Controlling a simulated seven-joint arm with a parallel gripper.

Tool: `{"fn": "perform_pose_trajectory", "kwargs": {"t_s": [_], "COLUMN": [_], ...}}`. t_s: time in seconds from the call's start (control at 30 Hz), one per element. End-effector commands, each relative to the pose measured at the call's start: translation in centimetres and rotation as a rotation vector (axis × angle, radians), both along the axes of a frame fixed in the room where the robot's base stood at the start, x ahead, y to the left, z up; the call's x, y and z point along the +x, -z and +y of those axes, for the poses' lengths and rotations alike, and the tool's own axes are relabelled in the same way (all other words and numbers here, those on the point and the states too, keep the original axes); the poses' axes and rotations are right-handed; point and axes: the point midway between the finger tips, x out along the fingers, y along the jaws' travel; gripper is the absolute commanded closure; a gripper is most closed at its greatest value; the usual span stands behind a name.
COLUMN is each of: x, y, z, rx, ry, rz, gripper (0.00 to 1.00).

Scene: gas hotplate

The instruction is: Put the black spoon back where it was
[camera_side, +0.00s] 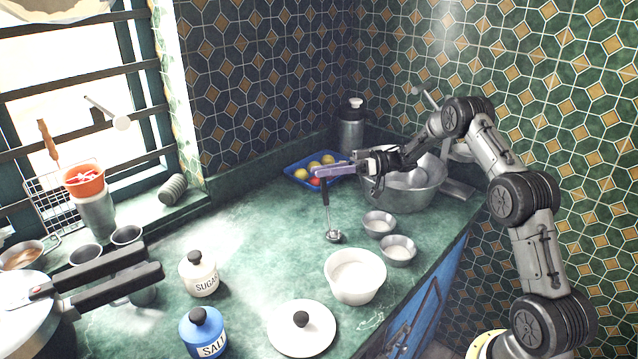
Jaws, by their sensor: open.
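The black spoon (327,205) has a dark, thin handle and a shiny metal bowl end. It is upright, with its bowl end low over or on the green counter (250,235), left of two small metal bowls. My gripper (322,172) reaches in from the right, its pale purple fingers level and pointing left. The fingertips are open at the top of the spoon's handle. Whether they touch the handle cannot be told from this view. The fingers hide the handle's very top.
Small metal bowls (379,223), a white bowl (355,277), a lid (301,330) and sugar (198,274) and salt jars (203,333) stand nearer. The counter's middle is clear.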

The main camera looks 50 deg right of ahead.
Motion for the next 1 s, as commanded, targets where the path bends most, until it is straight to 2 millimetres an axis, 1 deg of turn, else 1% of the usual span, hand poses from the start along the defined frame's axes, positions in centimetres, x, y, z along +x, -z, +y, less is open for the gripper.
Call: {"fn": "perform_pose_trajectory", "kwargs": {"t_s": [0.03,0.1,0.2,0.3,0.47,0.57,0.67,0.73,0.8,0.87,0.9,0.97,1.0], "x": [0.0,0.0,0.0,0.0,0.1,1.0,2.9,4.1,4.7,4.5,4.1,3.0,1.9], "y": [-0.9,-1.9,-3.0,-3.5,-3.9,-5.3,-8.4,-11.3,-14.3,-16.6,-17.9,-19.6,-20.6], "z": [0.0,0.0,0.0,0.0,0.1,0.5,1.1,1.5,1.6,1.6,1.4,1.3,1.2], "rx": [0.000,-0.001,0.001,0.001,-0.003,-0.040,-0.120,-0.196,-0.272,-0.334,-0.373,-0.425,-0.458], "ry": [0.000,0.000,0.000,0.000,0.006,0.058,0.186,0.313,0.451,0.565,0.638,0.741,0.805], "rz": [0.000,-0.001,0.001,0.002,-0.001,-0.031,-0.091,-0.138,-0.171,-0.182,-0.181,-0.168,-0.150], "gripper": [0.51,0.51,0.51,0.51,0.51,0.51,0.51,0.51,0.51,0.51,0.51,0.51,0.51]}}
